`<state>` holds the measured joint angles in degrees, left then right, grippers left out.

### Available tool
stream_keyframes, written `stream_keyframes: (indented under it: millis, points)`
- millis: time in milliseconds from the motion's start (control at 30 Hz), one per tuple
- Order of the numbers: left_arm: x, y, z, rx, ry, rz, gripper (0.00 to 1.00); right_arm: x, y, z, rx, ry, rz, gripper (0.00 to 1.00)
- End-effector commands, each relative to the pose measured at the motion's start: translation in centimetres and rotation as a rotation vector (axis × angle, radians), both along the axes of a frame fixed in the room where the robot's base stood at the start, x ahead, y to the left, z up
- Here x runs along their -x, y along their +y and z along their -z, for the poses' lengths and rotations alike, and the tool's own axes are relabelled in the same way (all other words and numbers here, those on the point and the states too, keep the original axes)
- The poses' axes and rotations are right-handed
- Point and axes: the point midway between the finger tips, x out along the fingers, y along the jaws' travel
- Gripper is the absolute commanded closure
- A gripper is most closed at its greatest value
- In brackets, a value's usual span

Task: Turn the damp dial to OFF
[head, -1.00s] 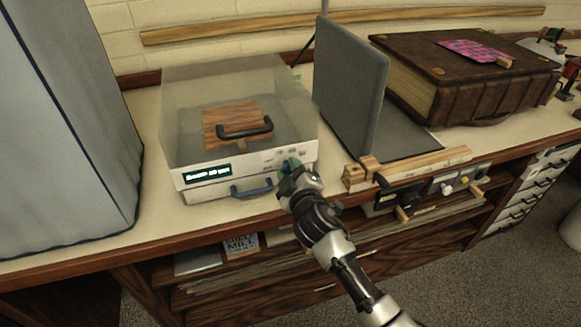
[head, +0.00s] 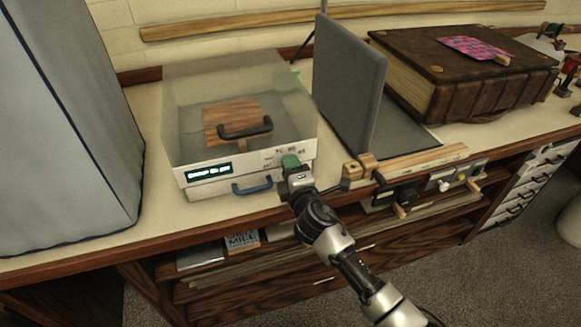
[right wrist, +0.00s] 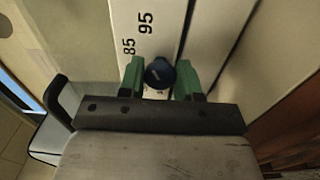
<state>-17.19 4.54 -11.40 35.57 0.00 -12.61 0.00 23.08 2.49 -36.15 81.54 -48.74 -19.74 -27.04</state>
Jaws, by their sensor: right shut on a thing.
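The damp dial (right wrist: 159,73) is a small round dark blue knob on the white front panel of the damp box (head: 200,184). In the right wrist view the printed numbers 85 and 95 show beside it. My right gripper (right wrist: 160,78) has its green fingers on either side of the dial and is shut on it. In the head view my right gripper (head: 292,164) is at the right end of the box's front and hides the dial. A lit display (head: 208,172) on the front panel has text too blurred to read surely. My left gripper is not in view.
The box has a clear lid with a black handle (head: 245,130) and a blue front handle (head: 252,185). A grey upright panel (head: 350,85) and a wooden bar (head: 420,160) stand right of it. A thick brown book (head: 465,75) lies beyond. A grey covered block (head: 60,120) stands left.

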Motion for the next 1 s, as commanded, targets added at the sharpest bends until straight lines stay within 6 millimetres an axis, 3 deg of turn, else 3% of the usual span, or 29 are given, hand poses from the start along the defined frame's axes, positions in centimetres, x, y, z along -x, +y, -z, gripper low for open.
stream_keyframes:
  millis: [500,533,667,1000]
  points:
    - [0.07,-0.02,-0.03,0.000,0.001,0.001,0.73,0.02,0.00,0.10,0.020,-0.004,0.000,0.90]
    - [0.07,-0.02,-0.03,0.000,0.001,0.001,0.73,0.03,0.01,0.11,0.020,-0.004,0.000,0.62]
    - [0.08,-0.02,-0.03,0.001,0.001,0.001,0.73,0.02,0.00,0.09,0.019,-0.004,0.000,0.42]
    - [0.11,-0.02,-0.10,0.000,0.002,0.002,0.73,0.34,-0.12,0.04,0.017,-0.005,0.000,0.42]
